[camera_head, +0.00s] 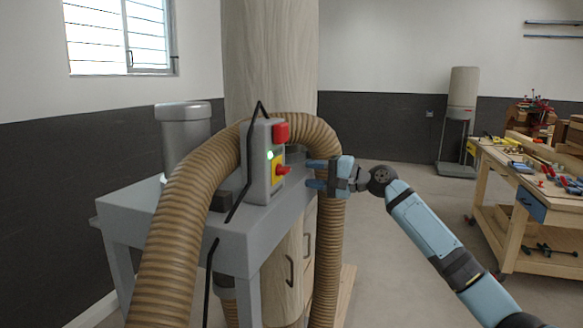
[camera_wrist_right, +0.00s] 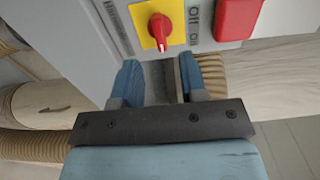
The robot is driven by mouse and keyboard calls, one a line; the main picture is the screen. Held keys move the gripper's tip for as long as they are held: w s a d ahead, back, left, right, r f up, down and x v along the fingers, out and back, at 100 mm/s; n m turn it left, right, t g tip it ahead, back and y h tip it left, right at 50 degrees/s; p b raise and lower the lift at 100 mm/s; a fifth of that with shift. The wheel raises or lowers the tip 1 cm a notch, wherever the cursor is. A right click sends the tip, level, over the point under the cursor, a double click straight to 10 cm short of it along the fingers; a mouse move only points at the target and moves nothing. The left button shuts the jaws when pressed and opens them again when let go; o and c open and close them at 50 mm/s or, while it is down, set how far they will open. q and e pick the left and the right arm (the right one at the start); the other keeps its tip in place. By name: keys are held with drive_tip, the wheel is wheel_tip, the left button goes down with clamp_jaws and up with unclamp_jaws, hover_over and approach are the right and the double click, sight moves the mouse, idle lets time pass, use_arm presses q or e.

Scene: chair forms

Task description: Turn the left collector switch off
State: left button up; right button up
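The left collector's switch box (camera_head: 263,160) is a grey box on the near collector's grey stand, with a green light (camera_head: 269,155) lit. Its red rotary knob (camera_head: 283,170) sits on a yellow plate (camera_head: 275,167). In the right wrist view the knob (camera_wrist_right: 160,28) shows beside printed "Off" and "On" labels; its white pointer mark faces down the picture, toward my gripper. My right gripper (camera_head: 313,173) is just right of the box, fingers pointing at it. The fingers (camera_wrist_right: 159,80) are apart with nothing between them, short of the knob. My left gripper is out of view.
A red button (camera_head: 281,132) sits above the knob. A brown ribbed hose (camera_head: 181,230) arches around the box, also passing behind my right gripper. A second collector (camera_head: 462,95) stands at the back right. A wooden workbench (camera_head: 490,161) with tools is at right; open floor lies between.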

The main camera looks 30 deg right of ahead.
sight(288, 171)
drive_tip(key=p+x, duration=0.1)
drive_tip(key=x, duration=0.5)
drive_tip(key=shift+c, duration=0.4)
clamp_jaws()
